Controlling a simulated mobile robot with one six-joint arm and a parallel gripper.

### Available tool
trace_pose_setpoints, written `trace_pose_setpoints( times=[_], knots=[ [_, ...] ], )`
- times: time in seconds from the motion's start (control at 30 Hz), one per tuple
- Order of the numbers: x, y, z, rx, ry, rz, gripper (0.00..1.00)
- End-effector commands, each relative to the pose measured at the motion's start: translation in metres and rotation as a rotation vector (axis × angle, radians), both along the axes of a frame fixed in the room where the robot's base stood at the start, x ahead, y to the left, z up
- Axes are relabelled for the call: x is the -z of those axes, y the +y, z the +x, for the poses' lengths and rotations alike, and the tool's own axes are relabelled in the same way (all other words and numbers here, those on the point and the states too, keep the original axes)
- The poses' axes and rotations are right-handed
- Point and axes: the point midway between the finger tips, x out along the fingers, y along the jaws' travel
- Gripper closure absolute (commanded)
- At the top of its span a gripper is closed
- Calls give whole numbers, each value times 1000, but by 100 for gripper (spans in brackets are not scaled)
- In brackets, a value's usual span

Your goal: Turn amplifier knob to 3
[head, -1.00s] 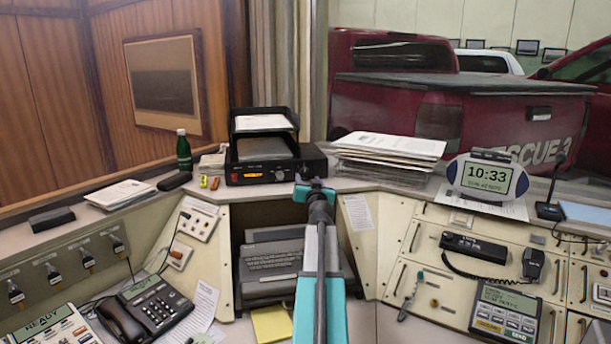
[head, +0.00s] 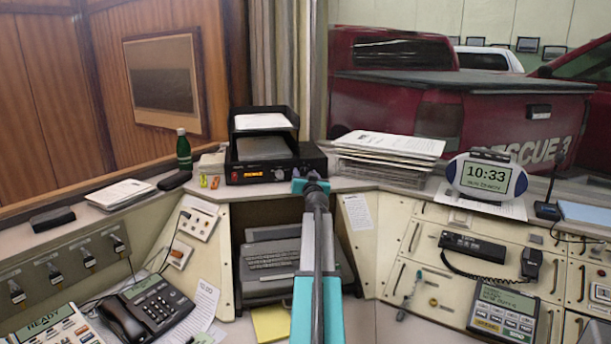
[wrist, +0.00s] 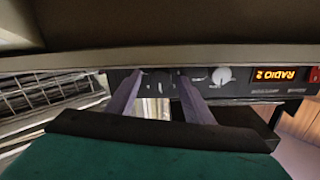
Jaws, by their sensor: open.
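The amplifier (head: 250,172) is a black box with an orange-lit display, standing on the ledge under a black paper tray. In the wrist view its front panel (wrist: 238,84) is upside down; the display (wrist: 286,75) reads RADIO 2. A pale round knob (wrist: 222,76) sits between the display and my fingers. My gripper (head: 311,184) is in front of the amplifier's right end. In the wrist view my gripper (wrist: 160,76) is open, its two fingers apart at the panel, with the pale knob outside them. I cannot tell whether the fingertips touch the panel or what setting any knob shows.
A stack of papers in a wire tray (head: 385,172) stands close right of the amplifier. A green bottle (head: 183,150) stands to the left. Below the ledge is a recess with a grey keyboard machine (head: 275,258). A football-shaped clock (head: 487,178) is farther right.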

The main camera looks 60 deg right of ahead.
Motion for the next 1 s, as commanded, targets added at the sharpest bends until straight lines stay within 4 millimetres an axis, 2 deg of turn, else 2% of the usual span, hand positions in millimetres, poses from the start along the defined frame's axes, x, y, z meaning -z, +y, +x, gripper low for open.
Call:
trace_pose_setpoints(
  times=[0.13, 0.37, 1.0],
  knots=[
    [0, 0, 0, 0, 0, 0, 54],
    [0, 0, 0, -1, 0, 0, 93],
    [-1, 0, 0, 0, -95, 93, 94]
  ],
)
